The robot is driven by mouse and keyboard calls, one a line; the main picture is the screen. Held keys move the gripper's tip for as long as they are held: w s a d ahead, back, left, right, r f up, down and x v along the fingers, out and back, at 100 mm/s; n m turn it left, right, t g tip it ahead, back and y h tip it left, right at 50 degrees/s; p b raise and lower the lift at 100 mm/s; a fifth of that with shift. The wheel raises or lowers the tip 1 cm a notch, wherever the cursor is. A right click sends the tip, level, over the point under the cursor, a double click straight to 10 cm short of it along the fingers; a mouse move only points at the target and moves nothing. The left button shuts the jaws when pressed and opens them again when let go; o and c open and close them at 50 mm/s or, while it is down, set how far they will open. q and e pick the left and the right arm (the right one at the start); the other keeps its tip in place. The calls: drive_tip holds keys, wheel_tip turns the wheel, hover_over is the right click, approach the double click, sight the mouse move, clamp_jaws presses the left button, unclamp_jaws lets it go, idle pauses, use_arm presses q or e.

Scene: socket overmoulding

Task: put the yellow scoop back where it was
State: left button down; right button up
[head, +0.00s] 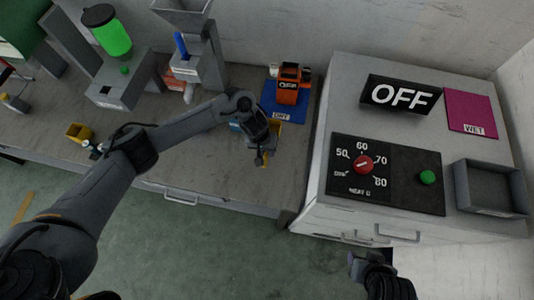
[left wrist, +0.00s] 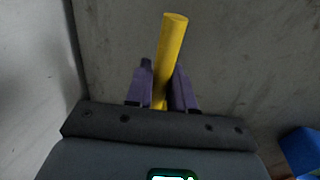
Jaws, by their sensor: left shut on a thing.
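My left gripper (head: 261,157) is above the bench near its front edge, left of the white cabinet. In the left wrist view the purple fingers of my left gripper (left wrist: 160,92) are shut on the yellow scoop (left wrist: 171,48). A straight yellow bar of the scoop sticks out beyond the fingers; its other end is hidden by the gripper.
A blue DRY mat (head: 270,110) with an orange device (head: 288,92) lies behind my left gripper. A yellow container (head: 78,131) stands at the bench's left. The cabinet (head: 320,160) carries a dial panel (head: 345,150), OFF sign (head: 400,95), pink WET mat (head: 470,113) and grey tray (head: 488,211).

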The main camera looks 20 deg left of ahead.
use_arm(q)
drive_tip(key=shift+a+x, duration=0.15)
drive_tip(key=shift+x, duration=0.55)
drive_tip(key=shift+a+x, duration=0.15)
drive_tip(key=shift+x, duration=0.5)
drive_tip(key=shift+f, duration=0.2)
drive_tip(key=c, duration=1)
unclamp_jaws()
